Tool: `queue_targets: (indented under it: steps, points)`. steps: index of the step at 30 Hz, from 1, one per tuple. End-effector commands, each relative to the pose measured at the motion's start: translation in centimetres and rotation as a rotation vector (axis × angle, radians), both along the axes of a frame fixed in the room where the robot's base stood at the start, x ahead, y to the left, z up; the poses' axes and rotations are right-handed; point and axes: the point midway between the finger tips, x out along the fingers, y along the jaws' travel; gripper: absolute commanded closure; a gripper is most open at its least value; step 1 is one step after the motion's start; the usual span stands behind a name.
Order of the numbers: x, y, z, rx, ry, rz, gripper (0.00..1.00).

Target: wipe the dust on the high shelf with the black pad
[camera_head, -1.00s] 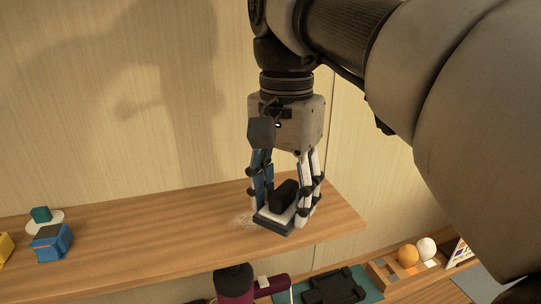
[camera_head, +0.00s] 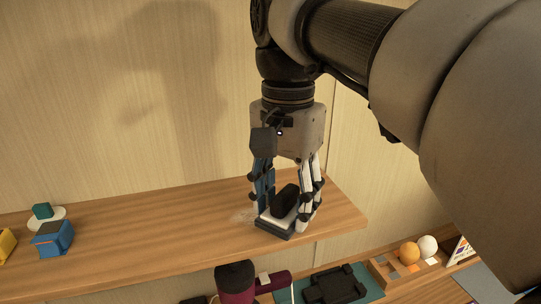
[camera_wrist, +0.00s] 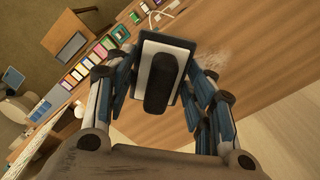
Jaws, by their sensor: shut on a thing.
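My gripper (camera_head: 287,207) points down over the right part of the high shelf (camera_head: 150,218) and is shut on the black pad (camera_head: 274,228). The pad has a dark base, a pale layer and a rounded black handle, which sits between the fingers. The pad also shows in the wrist view (camera_wrist: 161,75). The pad is at the shelf surface near its front edge; I cannot tell whether it touches. A faint pale patch of dust (camera_head: 242,215) lies just left of the pad. In the wrist view the dust (camera_wrist: 225,62) is right of the pad. Any dust under the pad is hidden.
A blue box (camera_head: 52,238), a teal block (camera_head: 42,210) on a white disc and a yellow object (camera_head: 6,244) stand at the shelf's left. Below are a dark red object (camera_head: 236,283), a black tray-like item (camera_head: 335,286) and an orange ball (camera_head: 409,253). Mid-shelf is clear.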

Motion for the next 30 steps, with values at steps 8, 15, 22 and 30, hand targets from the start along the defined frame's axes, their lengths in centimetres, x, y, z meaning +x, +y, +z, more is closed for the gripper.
queue_targets:
  steps: [8, 15, 22, 30]
  points:
    - [0.0, 0.0, -0.6, 0.0, 0.0, 0.0, 0.7]
    - [0.0, 0.0, -1.1, 0.0, 0.0, 0.0, 0.7]
    - [0.0, 0.0, -1.6, 0.0, 0.0, 0.0, 0.7]
    - [0.0, 0.0, -1.9, 0.0, 0.0, 0.0, 0.7]
